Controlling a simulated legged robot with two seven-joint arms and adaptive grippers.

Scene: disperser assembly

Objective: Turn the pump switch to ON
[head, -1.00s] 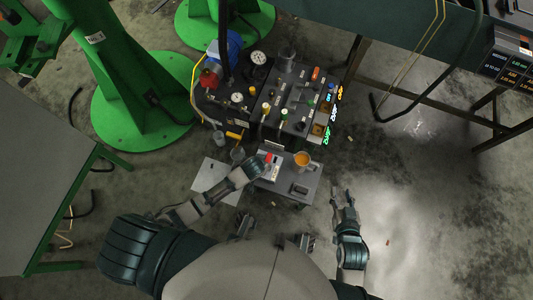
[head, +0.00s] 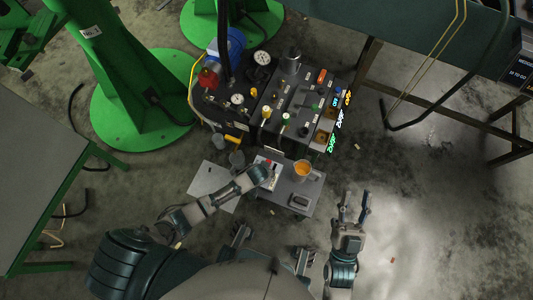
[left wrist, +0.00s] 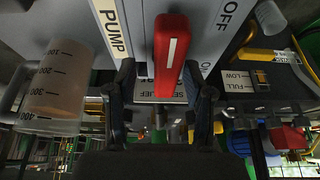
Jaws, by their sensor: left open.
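The red pump switch handle (left wrist: 171,55) fills the upper middle of the left wrist view, on a light panel with a PUMP label (left wrist: 112,25) to its left and an OFF label (left wrist: 230,15) to its right. My left gripper (left wrist: 165,100) is open, one finger on each side of the handle's lower end; contact is not clear. In the head view the left hand (head: 262,172) covers most of the switch box (head: 268,184) on the small grey table. My right gripper (head: 354,208) is open and empty, right of the table over the floor.
An orange-filled cup (head: 302,170) and a dark device (head: 299,201) stand right of the switch box. A clear beaker (left wrist: 50,95) is near my left gripper. The machine panel (head: 300,100) with knobs and gauges lies behind.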

